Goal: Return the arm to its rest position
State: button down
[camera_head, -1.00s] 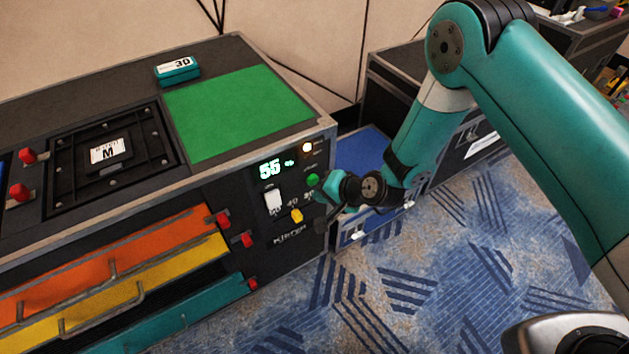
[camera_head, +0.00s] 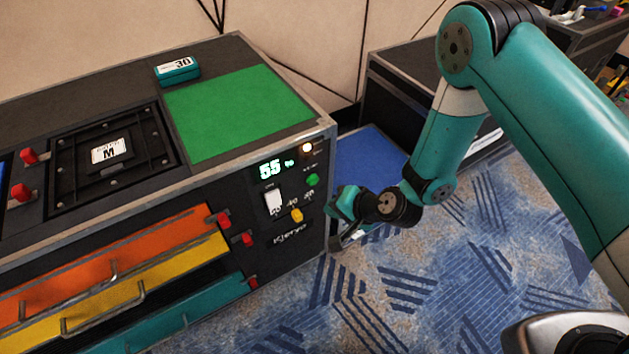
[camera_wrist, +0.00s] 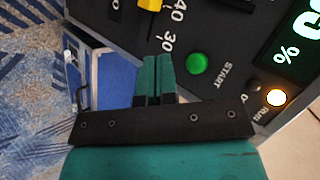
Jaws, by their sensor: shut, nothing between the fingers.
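My gripper (camera_head: 338,206) is at the right of the control panel (camera_head: 290,200) on the black cabinet, apart from its front face as far as I can tell. In the wrist view its two teal fingers (camera_wrist: 157,78) are shut together with nothing between them. My arm is bent, reaching down from the upper right. The green start button (camera_head: 313,180) is just above and left of the gripper. It also shows in the wrist view (camera_wrist: 197,63), right of the fingertips.
The display (camera_head: 270,168) reads 55 %, with a lit lamp (camera_head: 307,147) beside it. A yellow slider knob (camera_head: 296,215) and white switch (camera_head: 273,202) are below. A blue-topped unit (camera_head: 368,158) stands behind the gripper. The patterned carpet (camera_head: 400,290) is clear.

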dwell(0.4)
notch_tip(320, 180, up, 20)
jog(key=s+d+n+g, duration=0.1)
jog(key=s+n+g, duration=0.2)
jog(key=n, duration=0.3)
jog(key=s+d+r+n+g+h, duration=0.1)
jog(key=s+d+r+n+h, duration=0.15)
jog(key=s+d+r, duration=0.45)
jog(key=s+d+r+n+g+h, duration=0.1)
jog(key=s+d+r+n+h, duration=0.2)
jog(key=s+r, duration=0.6)
notch_tip(320, 180, up, 12)
jog(key=s+d+y+p, duration=0.1)
jog(key=p, duration=1.1)
jog(key=shift+d+f, duration=0.2)
